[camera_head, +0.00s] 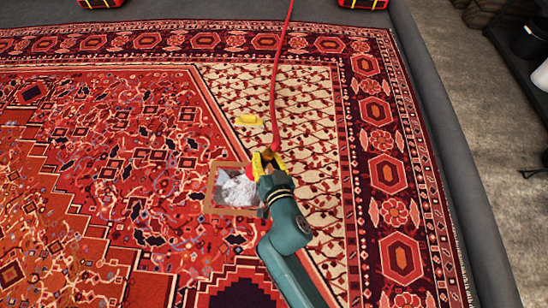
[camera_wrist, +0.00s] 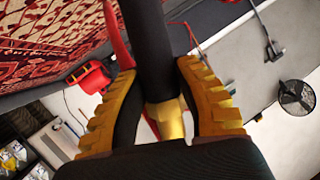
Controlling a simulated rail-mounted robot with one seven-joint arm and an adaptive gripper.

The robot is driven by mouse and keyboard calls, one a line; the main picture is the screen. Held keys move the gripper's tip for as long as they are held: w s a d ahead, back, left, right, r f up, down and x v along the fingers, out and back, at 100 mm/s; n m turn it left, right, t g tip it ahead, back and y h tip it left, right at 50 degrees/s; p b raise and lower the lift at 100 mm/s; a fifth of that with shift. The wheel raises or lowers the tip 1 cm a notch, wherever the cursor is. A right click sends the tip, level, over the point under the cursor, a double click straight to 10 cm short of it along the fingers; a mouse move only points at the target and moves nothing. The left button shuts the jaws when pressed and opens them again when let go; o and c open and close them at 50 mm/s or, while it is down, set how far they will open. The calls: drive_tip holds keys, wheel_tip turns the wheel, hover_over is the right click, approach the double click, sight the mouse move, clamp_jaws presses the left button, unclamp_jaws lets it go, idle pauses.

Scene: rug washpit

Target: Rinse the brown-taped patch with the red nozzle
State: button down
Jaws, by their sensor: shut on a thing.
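The brown-taped patch is a square brown tape frame (camera_head: 209,190) on the red patterned rug. White foam or crumpled white matter (camera_head: 237,189) covers much of its inside. My gripper (camera_head: 265,162) is above the patch's upper right edge, and my arm hides part of its right side. Its yellow fingers, also seen in the wrist view (camera_wrist: 157,72), are shut on a dark, tube-like body with a yellow part (camera_wrist: 168,122). This appears to be the red nozzle, whose red tip (camera_head: 252,172) shows beside the fingers towards the patch. A red hose (camera_head: 276,90) runs from it to the top edge.
A small yellow block-like thing (camera_head: 248,120) lies on the rug's cream band above the patch. Two red containers (camera_head: 100,3) (camera_head: 363,4) stand beyond the rug's far edge. A grey kerb (camera_head: 440,110) bounds the rug at right. The rug around the patch is otherwise clear.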

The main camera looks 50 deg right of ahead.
drive_tip(key=w+a, duration=0.6)
drive_tip(key=w, duration=0.3)
drive_tip(key=shift+w+a, duration=0.15)
drive_tip(key=shift+a, duration=0.2)
idle(0.4)
drive_tip(key=shift+r, duration=0.1)
idle(0.3)
